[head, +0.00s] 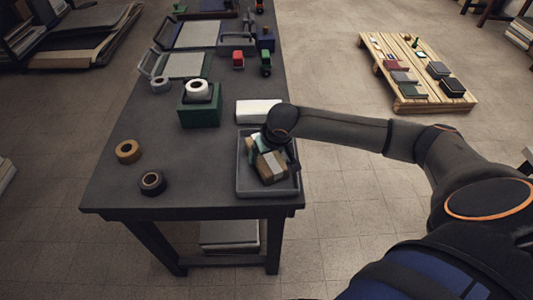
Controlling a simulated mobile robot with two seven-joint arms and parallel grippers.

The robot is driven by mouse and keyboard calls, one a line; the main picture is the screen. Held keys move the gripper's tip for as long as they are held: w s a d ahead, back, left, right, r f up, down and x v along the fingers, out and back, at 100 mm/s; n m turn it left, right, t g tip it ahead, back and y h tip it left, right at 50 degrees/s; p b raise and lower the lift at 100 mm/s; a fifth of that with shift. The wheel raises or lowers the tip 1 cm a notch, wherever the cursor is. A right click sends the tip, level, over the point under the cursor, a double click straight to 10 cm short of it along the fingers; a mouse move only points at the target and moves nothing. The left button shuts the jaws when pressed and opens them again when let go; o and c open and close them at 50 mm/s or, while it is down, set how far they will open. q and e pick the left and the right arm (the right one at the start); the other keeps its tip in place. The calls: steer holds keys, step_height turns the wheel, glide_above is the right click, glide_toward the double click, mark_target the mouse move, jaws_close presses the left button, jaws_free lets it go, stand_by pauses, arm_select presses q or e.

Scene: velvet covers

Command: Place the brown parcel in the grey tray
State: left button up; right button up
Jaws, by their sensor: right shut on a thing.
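The brown parcel (271,169) is a small tan box with a pale band. It shows inside the outline of the grey tray (244,184) at the table's front right corner and sits at a slant. My right gripper (273,151) reaches over the tray from the right and is shut on the parcel. The wrist hides part of the grip, and I cannot tell whether the parcel touches the tray floor. A pale teal item (257,142) shows beside the gripper at the tray's back. My left gripper is not in view.
A white box (258,110) lies just behind the tray. A green box (199,112) with a white roll on top stands to the left. Brown tape (129,151) and dark tape (152,183) lie on the left front. The table between them and the tray is clear.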

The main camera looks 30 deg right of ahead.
steer(key=o, duration=1.5)
steer(key=p+v, duration=0.1)
steer(key=v, duration=1.1)
steer(key=shift+r+p, duration=0.1)
steer(key=shift+p, duration=0.2)
steer(key=shift+a, duration=0.1)
